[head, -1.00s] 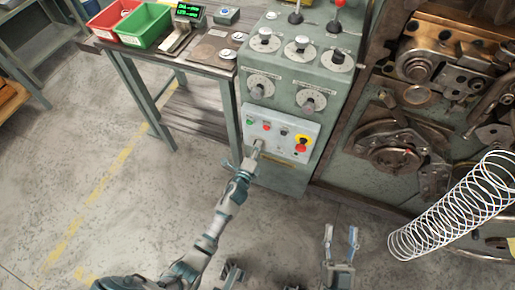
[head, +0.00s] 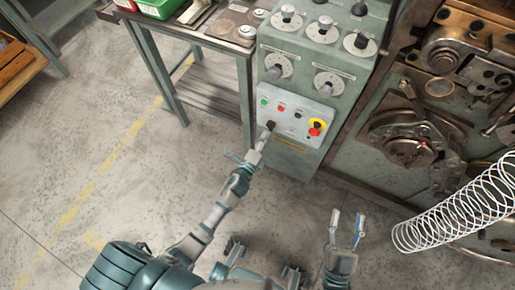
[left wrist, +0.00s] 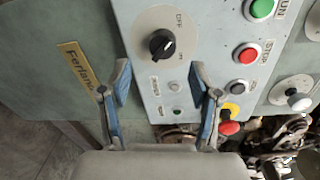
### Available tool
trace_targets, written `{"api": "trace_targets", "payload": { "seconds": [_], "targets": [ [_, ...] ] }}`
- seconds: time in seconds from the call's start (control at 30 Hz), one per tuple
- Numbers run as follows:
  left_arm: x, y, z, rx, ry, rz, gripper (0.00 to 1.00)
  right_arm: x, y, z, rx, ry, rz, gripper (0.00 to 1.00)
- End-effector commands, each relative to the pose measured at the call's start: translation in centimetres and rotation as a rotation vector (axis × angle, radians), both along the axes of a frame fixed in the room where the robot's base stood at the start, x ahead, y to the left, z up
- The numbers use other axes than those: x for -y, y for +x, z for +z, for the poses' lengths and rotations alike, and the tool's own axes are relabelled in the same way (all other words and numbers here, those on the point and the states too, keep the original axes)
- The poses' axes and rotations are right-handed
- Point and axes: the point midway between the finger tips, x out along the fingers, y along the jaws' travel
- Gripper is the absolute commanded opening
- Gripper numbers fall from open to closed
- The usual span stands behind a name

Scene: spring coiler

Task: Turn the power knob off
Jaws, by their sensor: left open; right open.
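The black power knob (left wrist: 162,44) sits on a round plate marked OFF on a pale control panel in the left wrist view. It also shows as a small dark spot on the panel in the head view (head: 271,125). My left gripper (left wrist: 161,80) is open, its two blue-padded fingers apart. The knob appears beyond the tips, between their lines, not gripped. In the head view my left gripper (head: 265,135) is close in front of the knob. My right gripper (head: 347,228) is open and empty, low over the floor, away from the panel.
Beside the knob are a red STOP button (left wrist: 247,54), a green button (left wrist: 260,8) and a red emergency stop on yellow (left wrist: 229,124). A worktable (head: 190,35) stands left of the cabinet. A large wire spring (head: 455,212) is at the right. The floor in front is open.

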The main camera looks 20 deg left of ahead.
Motion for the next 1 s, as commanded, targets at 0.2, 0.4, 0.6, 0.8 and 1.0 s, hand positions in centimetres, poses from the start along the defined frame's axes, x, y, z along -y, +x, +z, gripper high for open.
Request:
{"api": "trace_targets", "payload": {
  "seconds": [0.2, 0.4, 0.6, 0.8, 1.0],
  "targets": [
    [-0.2, -4.5, 0.1, -0.004, -0.002, 0.001, 0.63, 0.0, 0.0, 0.0, -0.001, 0.000, -0.001, 0.53],
    [-0.3, -6.3, 0.3, -0.002, -0.001, 0.001, 0.63, 0.0, 0.1, -0.1, -0.002, 0.000, -0.001, 0.53],
    [-0.3, -6.4, 0.3, -0.002, -0.001, 0.001, 0.63, 0.0, 0.1, -0.1, -0.002, 0.000, -0.001, 0.53],
    [-0.3, -6.4, 0.3, -0.002, -0.001, 0.001, 0.63, 0.0, 0.2, -0.2, -0.004, -0.001, -0.001, 0.53],
    [-0.2, -6.5, 0.4, -0.001, -0.009, -0.001, 0.63, 0.0, 0.2, -0.1, -0.003, 0.001, -0.001, 0.53]
  ]
}}
